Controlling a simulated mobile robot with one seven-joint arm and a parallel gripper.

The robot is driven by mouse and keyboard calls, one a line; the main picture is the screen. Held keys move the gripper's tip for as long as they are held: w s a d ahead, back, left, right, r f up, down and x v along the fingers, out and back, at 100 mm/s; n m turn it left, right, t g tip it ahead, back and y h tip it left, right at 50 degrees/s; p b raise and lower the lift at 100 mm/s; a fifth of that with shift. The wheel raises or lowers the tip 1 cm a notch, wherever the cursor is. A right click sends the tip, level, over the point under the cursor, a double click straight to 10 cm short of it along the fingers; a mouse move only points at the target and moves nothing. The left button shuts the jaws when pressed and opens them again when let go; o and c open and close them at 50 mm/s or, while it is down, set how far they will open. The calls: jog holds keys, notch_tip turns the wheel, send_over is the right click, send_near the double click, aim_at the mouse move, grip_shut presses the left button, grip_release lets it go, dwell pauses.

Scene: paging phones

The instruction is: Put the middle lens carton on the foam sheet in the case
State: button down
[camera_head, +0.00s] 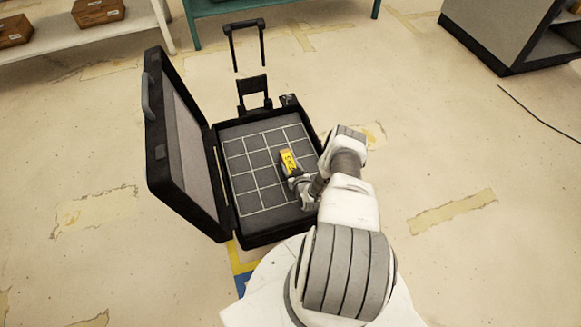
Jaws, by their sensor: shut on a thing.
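A yellow lens carton (288,159) with dark lettering is at my gripper (291,173), over the right half of the case. My gripper is shut on it; the fingers are small and partly hidden by the wrist. The open black case (222,192) lies on the floor in front of me. The grey foam sheet (248,180) with a white grid fills its base. I cannot tell whether the carton touches the foam or is a little above it. The rest of the foam in view is bare. My arm hides the case's right front part.
The case's lid (184,150) stands open on the left, and its pull handle (245,45) extends at the back. A white shelf (60,38) with brown boxes is at the back left. A grey cabinet (495,35) is at the back right. The floor around is mostly clear.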

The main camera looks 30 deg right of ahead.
jog(key=shift+f, duration=0.1)
jog(key=shift+c, duration=1.2)
grip_release()
jog(key=shift+f, duration=0.1)
jog(key=shift+r, duration=0.2)
jog(key=shift+s, duration=0.1)
jog(key=shift+s+r, duration=0.1)
